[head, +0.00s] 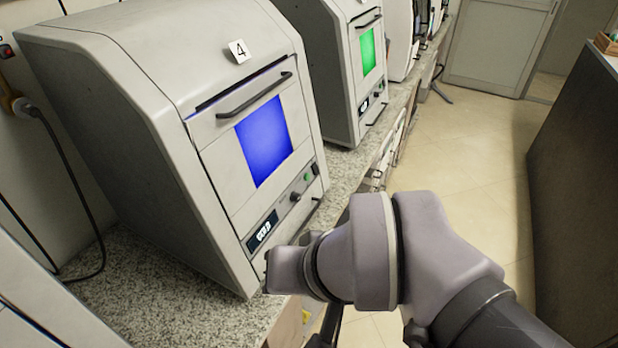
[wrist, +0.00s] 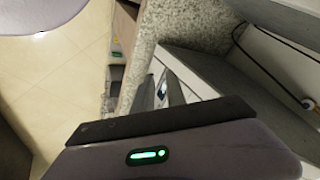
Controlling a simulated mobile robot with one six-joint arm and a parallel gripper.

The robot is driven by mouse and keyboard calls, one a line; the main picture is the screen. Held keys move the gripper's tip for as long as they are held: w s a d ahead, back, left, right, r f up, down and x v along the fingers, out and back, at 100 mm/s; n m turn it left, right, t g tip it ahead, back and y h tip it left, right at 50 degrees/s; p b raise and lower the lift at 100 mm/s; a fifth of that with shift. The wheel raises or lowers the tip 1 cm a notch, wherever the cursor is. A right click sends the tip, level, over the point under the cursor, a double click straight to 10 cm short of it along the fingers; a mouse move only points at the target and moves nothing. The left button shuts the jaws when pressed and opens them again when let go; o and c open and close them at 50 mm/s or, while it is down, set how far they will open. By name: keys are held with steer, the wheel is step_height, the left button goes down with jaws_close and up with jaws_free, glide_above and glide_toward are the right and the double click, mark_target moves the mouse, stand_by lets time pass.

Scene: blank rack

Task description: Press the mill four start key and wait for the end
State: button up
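Mill four (head: 150,80) is the large grey cabinet with the "4" tag (head: 239,51), on the granite counter at left in the head view. Its window (head: 264,140) glows blue. Its lower front strip has a lit display (head: 263,232), a dark knob (head: 294,197) and a small green key (head: 306,177), seemingly the start key. My gripper (head: 272,268) is low in front of the strip's near end, below the display, apart from the green key; its fingertips are mostly hidden there. In the wrist view my gripper's two fingers (wrist: 160,80) stand apart with nothing held, pointing toward the mill front.
A second mill with a green window (head: 367,51) stands further along the granite counter (head: 150,290). A black cable (head: 72,175) hangs at left. A dark cabinet (head: 575,190) stands at right. The tiled floor (head: 470,150) between is clear.

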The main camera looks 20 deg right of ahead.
jaws_close()
stand_by(1.4)
